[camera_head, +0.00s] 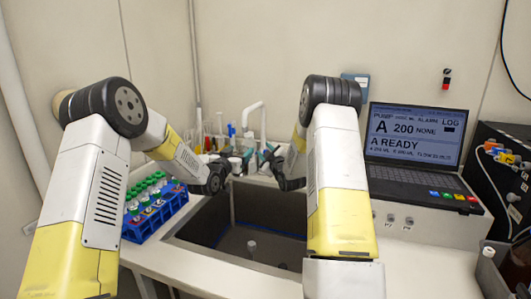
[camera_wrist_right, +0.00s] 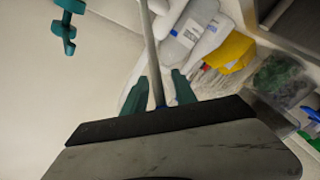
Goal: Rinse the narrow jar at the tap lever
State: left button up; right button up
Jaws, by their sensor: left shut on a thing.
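My left gripper (camera_head: 217,178) is over the back left part of the sink. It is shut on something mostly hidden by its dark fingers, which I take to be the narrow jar. My right gripper (camera_head: 288,172) is at the back right of the sink, beside the tap. The white tap (camera_head: 255,110) rises behind the sink between the grippers. Teal lever-like parts (camera_wrist_right: 66,28) show in the right wrist view, near a grey pole (camera_wrist_right: 154,65).
A blue rack (camera_head: 135,233) of green-capped tubes stands left of the sink. A laptop (camera_head: 415,150) stands at the right. Bottles and glassware crowd the back.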

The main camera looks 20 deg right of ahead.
grip_shut()
